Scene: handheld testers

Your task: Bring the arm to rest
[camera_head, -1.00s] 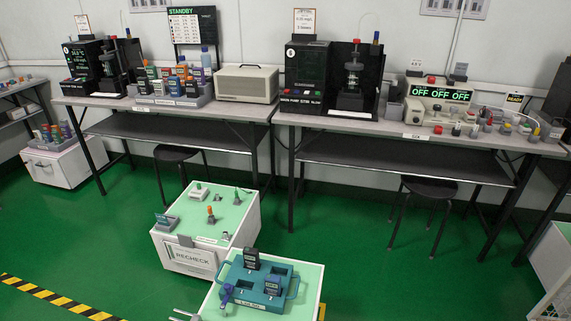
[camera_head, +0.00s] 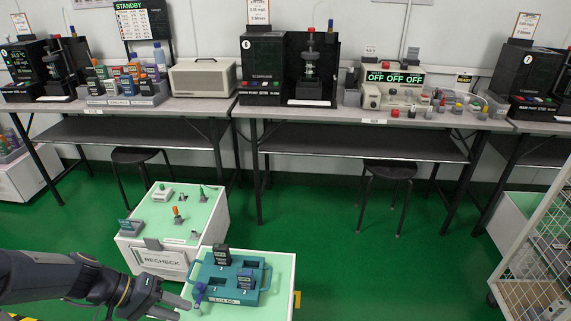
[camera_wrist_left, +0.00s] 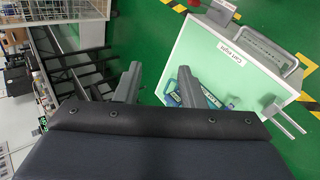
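My left gripper (camera_head: 172,293) comes in low from the left in the head view, beside the near left corner of the nearer white cart (camera_head: 285,275). In the left wrist view its two fingers (camera_wrist_left: 157,82) stand apart with nothing between them. A teal tray (camera_head: 222,293) with dark handheld testers lies on that cart's pale green top. My right gripper is not seen in the head view.
The RECHECK cart (camera_head: 160,261) stands just behind, with small items on top. Long benches with instruments line the wall; two black stools (camera_head: 389,171) stand at them. A white wire rack (camera_head: 540,255) is at the right. Green floor is free between.

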